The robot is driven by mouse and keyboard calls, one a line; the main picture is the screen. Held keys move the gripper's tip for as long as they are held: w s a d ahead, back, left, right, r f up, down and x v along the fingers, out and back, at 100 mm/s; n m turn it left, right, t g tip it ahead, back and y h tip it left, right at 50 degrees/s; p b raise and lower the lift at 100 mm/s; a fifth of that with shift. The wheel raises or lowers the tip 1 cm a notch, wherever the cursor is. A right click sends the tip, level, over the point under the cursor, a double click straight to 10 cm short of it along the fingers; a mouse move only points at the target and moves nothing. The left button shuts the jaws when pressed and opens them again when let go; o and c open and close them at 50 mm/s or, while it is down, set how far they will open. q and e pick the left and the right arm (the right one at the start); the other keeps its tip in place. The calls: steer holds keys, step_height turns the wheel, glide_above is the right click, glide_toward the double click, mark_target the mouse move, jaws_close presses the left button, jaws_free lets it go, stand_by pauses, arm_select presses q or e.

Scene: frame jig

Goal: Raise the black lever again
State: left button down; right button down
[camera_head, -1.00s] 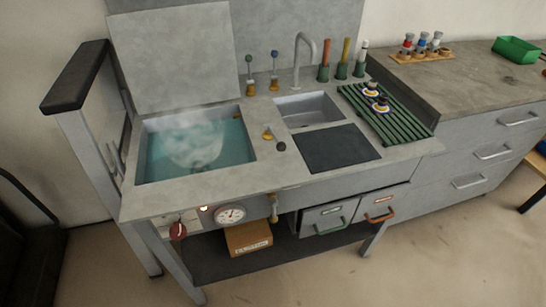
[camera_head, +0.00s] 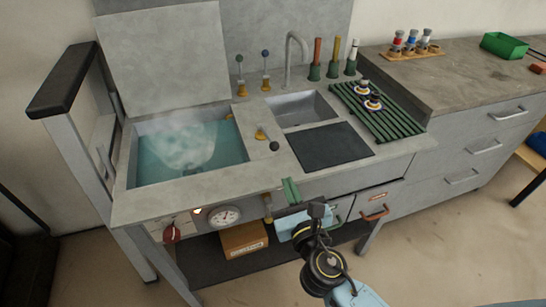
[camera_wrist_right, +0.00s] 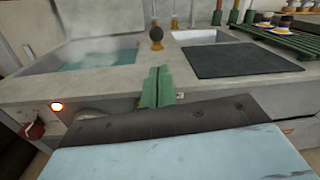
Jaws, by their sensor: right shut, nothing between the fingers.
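The black lever (camera_head: 273,146) has a round black knob on a short brass fitting, set in the worktop between the steaming basin and the dark square plate. Its knob leans toward the front right. It also shows in the wrist view (camera_wrist_right: 156,36), straight beyond my fingertips. My right gripper (camera_head: 290,190) is shut and empty, its green fingers together at the front edge of the worktop, below and apart from the lever. The closed fingers show in the wrist view too (camera_wrist_right: 157,86). My left gripper is not in view.
The water basin (camera_head: 127,165) steams on the left. Two upright levers (camera_head: 266,68) with blue and green knobs stand behind, near the tap (camera_head: 300,55). A green rack (camera_head: 385,118) holds small round items at right. A dial gauge (camera_head: 223,216) sits on the front.

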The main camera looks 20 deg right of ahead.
mark_target(267, 136)
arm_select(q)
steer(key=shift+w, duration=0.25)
